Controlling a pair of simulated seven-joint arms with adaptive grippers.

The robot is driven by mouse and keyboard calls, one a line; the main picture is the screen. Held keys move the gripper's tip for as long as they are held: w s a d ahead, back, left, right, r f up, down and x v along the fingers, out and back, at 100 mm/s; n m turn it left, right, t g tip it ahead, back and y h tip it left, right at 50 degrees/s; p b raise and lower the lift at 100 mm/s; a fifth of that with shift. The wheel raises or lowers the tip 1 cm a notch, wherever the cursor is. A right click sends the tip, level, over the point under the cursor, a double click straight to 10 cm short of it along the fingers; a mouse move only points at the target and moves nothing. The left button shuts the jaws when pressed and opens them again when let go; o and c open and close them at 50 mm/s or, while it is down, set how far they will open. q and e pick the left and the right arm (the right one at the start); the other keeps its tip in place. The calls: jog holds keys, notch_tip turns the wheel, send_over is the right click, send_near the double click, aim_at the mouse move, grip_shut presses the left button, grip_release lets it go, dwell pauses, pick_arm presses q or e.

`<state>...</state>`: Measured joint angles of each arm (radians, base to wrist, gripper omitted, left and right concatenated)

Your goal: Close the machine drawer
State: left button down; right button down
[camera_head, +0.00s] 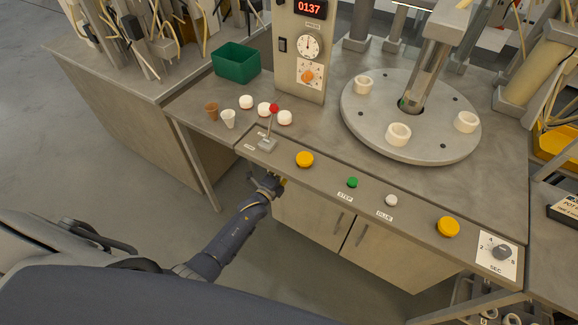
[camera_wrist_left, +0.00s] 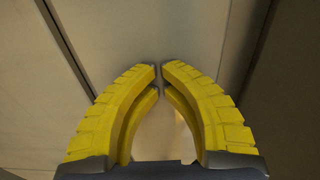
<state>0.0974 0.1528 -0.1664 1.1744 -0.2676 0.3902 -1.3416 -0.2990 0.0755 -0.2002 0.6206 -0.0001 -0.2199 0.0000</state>
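My left gripper (camera_head: 281,184) is below the front edge of the bench, at the left end of the cabinet (camera_head: 312,219). In the left wrist view its yellow fingers (camera_wrist_left: 160,70) meet at the tips, with nothing visible between them. A plain pale panel (camera_wrist_left: 130,35) fills the view beyond the fingertips; whether they touch it I cannot tell. I cannot make out an open drawer in the head view; the bench top and my arm hide the area around the gripper. My right gripper is not in view.
The control strip carries a red-knobbed lever (camera_head: 273,109), yellow buttons (camera_head: 304,159) and a dial (camera_head: 502,252) above the cabinet. A green bin (camera_head: 236,62), small cups (camera_head: 228,118) and a round turntable (camera_head: 430,145) stand on the bench. Open floor (camera_head: 110,190) lies left.

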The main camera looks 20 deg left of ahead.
pick_arm(q)
jog(key=shift+r, duration=0.1)
jog(key=v, duration=1.4)
jog(key=s+a+f+n+g+y, duration=0.2)
jog(key=s+f+n+g, duration=0.35)
jog(key=f, duration=0.75)
jog(key=s+a+f+n+g+y, duration=0.1)
jog(key=s+f+n+g, duration=0.1)
jog(key=s+f+n, duration=0.9)
jog(key=s+d+f+g, duration=0.1)
jog(key=s+f+g, duration=0.2)
jog(key=s+f, duration=0.3)
jog(key=s+d+f+g, duration=0.1)
jog(key=s+f, duration=0.5)
jog(key=s, duration=0.8)
jog(key=s+d+f+g, duration=0.1)
jog(key=s+f+g, duration=0.3)
jog(key=s, duration=0.7)
notch_tip(320, 180, down, 2)
jog(key=shift+f+g+y, duration=0.25)
jog(key=shift+g+y, duration=0.1)
jog(key=shift+y, duration=0.05)
